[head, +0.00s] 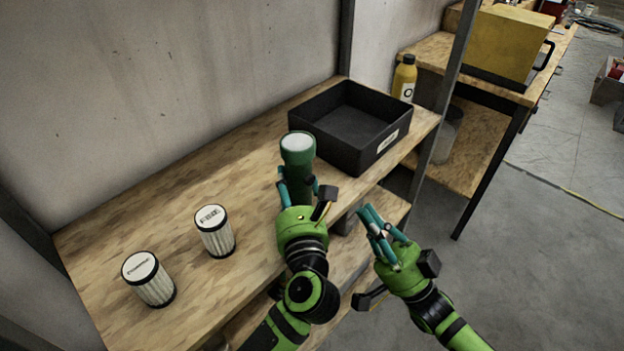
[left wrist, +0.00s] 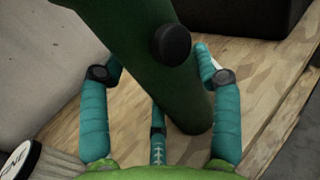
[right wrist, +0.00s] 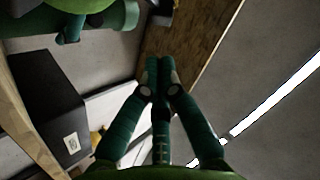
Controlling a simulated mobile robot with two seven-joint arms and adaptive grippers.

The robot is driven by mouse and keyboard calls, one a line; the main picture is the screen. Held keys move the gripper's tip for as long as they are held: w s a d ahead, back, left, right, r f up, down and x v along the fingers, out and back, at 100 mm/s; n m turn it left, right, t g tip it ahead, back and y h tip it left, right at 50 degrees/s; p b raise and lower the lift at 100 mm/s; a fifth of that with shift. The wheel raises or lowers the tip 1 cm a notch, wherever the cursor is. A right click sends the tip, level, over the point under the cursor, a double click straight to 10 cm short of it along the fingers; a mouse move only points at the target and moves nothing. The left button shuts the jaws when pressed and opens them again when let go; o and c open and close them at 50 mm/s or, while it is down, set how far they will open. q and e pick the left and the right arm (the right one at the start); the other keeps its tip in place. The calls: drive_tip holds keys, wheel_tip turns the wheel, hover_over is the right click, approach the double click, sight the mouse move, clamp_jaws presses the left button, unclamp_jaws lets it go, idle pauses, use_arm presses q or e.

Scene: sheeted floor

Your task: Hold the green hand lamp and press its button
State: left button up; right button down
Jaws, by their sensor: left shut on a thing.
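The green hand lamp (head: 298,150) stands roughly upright, with its pale round lens facing up, over the wooden shelf. My left gripper (head: 298,188) is shut on its body. In the left wrist view, the dark green lamp (left wrist: 130,50) runs between the teal fingers, and its round black button (left wrist: 172,44) shows on the side of the body. I cannot tell whether the lamp's lower end touches the wood. My right gripper (head: 372,222) is empty, to the right of the lamp and apart from it. In the right wrist view its fingertips (right wrist: 160,72) are together.
A black open bin (head: 368,146) stands behind and right of the lamp. Two white ribbed canisters (head: 215,240) (head: 152,285) stand on the shelf at left. A yellow bottle (head: 404,80) and a yellow box (head: 505,45) are farther back. A grey post (head: 445,95) rises at the shelf's right end.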

sight(309, 170)
drive_tip(key=w+a, duration=0.5)
drive_tip(key=a, duration=0.1)
drive_tip(key=shift+w, duration=0.4)
idle(1.2)
drive_tip(key=shift+w+a, duration=0.25)
drive_tip(key=shift+w, duration=0.05)
drive_tip(key=shift+w+a+r, duration=0.1)
drive_tip(key=shift+w+a, duration=0.35)
drive_tip(key=shift+w, duration=0.1)
idle(1.2)
drive_tip(key=shift+d, duration=0.1)
drive_tip(key=shift+s+d, duration=0.7)
drive_tip(key=shift+s, duration=0.05)
